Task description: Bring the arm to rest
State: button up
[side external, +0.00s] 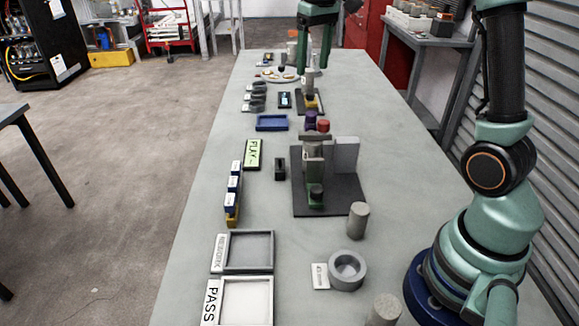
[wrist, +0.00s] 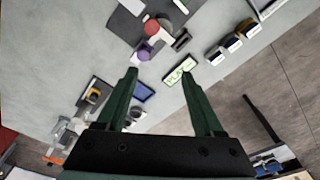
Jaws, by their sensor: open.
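My gripper (side external: 317,62) is raised over the far end of the long grey bench in the side view, fingers pointing down. In the wrist view its two green fingers (wrist: 160,74) stand wide apart with nothing between them. Beyond the fingers in the wrist view lie a blue tray (wrist: 143,92) and a green-faced sign (wrist: 180,78) on the bench. Whether the fingertips clear the small items below them is hard to judge from the side view.
The PASS tray (side external: 247,281), a grey-floored tray (side external: 248,236), a ring (side external: 347,270) and a grey cylinder (side external: 357,221) are nearer.

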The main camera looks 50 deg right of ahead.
jog(key=s+a+f+n+t, duration=0.1)
jog(key=s+a+t, duration=0.1)
jog(key=s+a, duration=0.3)
jog(key=s+a+f+t, duration=0.2)
jog(key=s+a, duration=0.3)
jog(key=s, duration=0.5)
jog(key=shift+s+a+f+n, duration=0.15)
jog(key=shift+s+a+n, duration=0.15)
jog(key=shift+s+n, duration=0.1)
